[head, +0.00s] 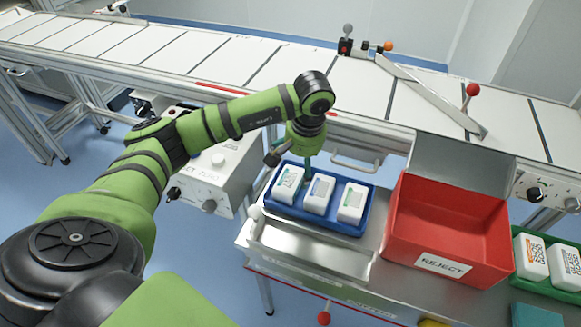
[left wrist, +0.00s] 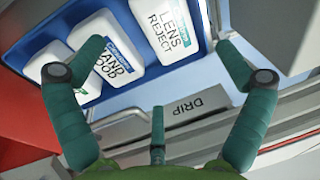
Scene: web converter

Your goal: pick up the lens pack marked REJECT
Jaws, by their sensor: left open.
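The white pack marked LENS REJECT (left wrist: 168,32) lies in a blue tray (left wrist: 132,88), at the upper middle of the left wrist view. It appears to be the leftmost of three packs in the tray in the head view (head: 288,187). My left gripper (head: 308,168) hangs over the tray's back left part, pointing down. In the left wrist view its green fingers (left wrist: 160,60) are spread and empty, with the LENS REJECT pack between and beyond the tips. I cannot tell the exact height gap. My right gripper is not in view.
The middle pack (head: 319,194) and right pack (head: 352,203) sit close beside it. A red bin labelled REJECT (head: 405,235) stands right of the tray. A green tray (head: 517,262) holds white packs farther right.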

